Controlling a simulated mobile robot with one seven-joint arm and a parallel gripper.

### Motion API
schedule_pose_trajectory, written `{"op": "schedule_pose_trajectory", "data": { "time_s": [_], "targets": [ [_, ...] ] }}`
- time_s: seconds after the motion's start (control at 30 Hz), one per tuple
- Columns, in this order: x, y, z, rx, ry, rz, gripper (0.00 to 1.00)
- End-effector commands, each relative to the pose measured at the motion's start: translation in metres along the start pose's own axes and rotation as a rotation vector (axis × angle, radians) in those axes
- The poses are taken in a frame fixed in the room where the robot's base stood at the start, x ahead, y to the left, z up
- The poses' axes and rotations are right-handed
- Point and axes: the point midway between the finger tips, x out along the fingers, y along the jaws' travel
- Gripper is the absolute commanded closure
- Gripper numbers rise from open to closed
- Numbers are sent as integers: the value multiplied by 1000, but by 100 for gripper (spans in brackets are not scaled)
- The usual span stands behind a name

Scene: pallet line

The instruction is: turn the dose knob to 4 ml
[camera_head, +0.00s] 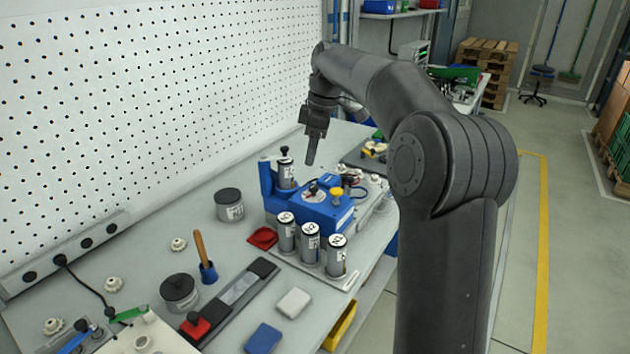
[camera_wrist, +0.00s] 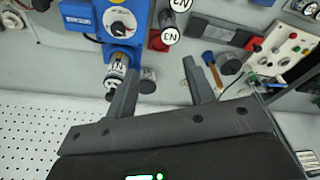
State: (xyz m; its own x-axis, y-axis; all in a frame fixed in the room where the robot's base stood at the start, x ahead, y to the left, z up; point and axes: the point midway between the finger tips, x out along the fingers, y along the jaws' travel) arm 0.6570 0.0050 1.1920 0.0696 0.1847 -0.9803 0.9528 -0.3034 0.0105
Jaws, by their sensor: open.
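The blue dosing machine (camera_head: 325,214) stands on the bench in the head view. On its top is a round white dial with a dark dose knob (camera_head: 314,188) in the middle. The wrist view shows the same dial and knob (camera_wrist: 118,29) near the upper left; its scale is too small to read. My gripper (camera_head: 311,162) points down above the back of the machine, apart from the knob. In the wrist view my gripper's fingers (camera_wrist: 162,68) are spread with nothing between them, and the knob lies beyond them to the upper left.
A labelled canister (camera_head: 285,173) stands in the machine's blue holder, close to my gripper. Several more canisters (camera_head: 310,243) stand in front of the machine. A yellow knob (camera_head: 337,192) sits beside the dial. A grey pot (camera_head: 229,205) and a red dish (camera_head: 263,238) are to the left.

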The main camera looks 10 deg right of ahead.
Motion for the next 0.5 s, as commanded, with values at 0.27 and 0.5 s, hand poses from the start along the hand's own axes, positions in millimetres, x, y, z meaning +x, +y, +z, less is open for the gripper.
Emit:
{"op": "schedule_pose_trajectory", "data": {
  "time_s": [0.27,0.5],
  "targets": [
    [28,70,29,-198,123,-81,51],
    [40,96,48,-284,189,-99,51]
  ]
}}
